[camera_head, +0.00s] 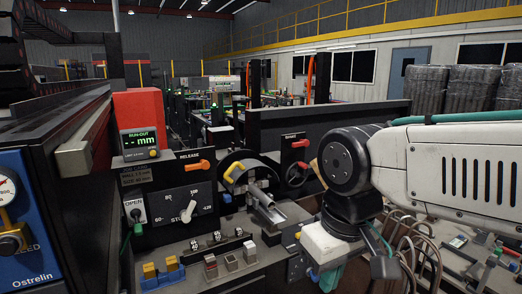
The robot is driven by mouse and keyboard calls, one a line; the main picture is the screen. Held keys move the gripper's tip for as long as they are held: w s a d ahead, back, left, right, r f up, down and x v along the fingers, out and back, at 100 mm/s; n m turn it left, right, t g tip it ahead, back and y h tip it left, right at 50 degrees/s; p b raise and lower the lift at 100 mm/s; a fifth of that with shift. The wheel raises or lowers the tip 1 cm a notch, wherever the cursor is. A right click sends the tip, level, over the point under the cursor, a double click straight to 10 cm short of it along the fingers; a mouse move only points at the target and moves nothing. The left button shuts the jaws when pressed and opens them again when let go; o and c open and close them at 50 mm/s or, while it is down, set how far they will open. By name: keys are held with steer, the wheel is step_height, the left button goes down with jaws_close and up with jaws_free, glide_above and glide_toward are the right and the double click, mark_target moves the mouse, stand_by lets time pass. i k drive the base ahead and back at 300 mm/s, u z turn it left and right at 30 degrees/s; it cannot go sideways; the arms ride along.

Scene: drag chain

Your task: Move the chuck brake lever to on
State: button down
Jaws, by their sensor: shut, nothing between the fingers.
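A red lever (300,143) stands by a small label on the dark upright panel, just right of the handwheel. The label is too small to read, so I cannot tell for sure that this is the chuck brake lever. An orange lever (197,166) points right under the RELEASE label. My arm comes in from the right, and its white wrist link (325,243) hangs low, right of the control panel. My gripper is at its end, shut and empty; its fingers are hard to make out against the dark machine. It appears apart from both levers.
A metal cylinder (266,212) juts out below the handwheel (239,170). A dial panel (187,206), small switches and coloured blocks lie on the left. Loose cables (418,232) lie at the right.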

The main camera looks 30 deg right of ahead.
mark_target(302, 142)
steer(key=z, duration=0.05)
steer(key=i, duration=1.2)
steer(key=z, duration=0.6)
